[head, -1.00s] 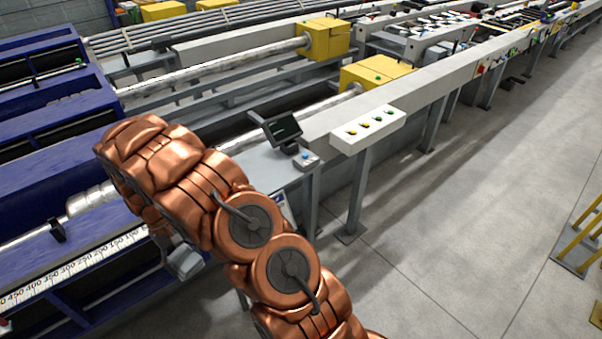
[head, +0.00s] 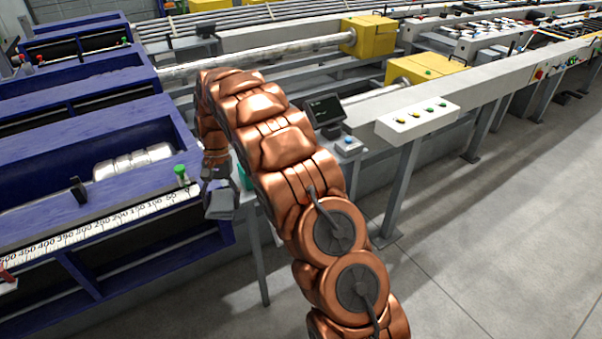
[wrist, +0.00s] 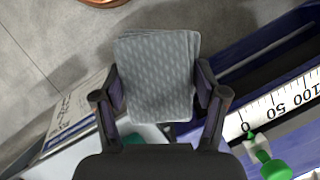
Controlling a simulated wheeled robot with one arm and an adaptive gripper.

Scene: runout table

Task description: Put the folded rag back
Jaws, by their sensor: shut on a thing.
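My gripper (wrist: 158,80) is shut on the folded rag (wrist: 155,62), a grey patterned cloth in several layers, held between the two fingers. In the head view my gripper (head: 219,198) hangs beside the right end of the blue runout table (head: 160,112). In the wrist view the rag is over the gap between the floor and the table's scale. A small grey side table (wrist: 55,160) lies under the gripper, with a teal thing (wrist: 140,134) partly hidden by it.
A white scale (head: 95,225) runs along the blue table, with a green knob (head: 181,172) at its end. A dark screen (head: 325,112) and a button box (head: 348,145) stand right of my arm. A button panel (head: 418,120) juts out further right. Floor at right is clear.

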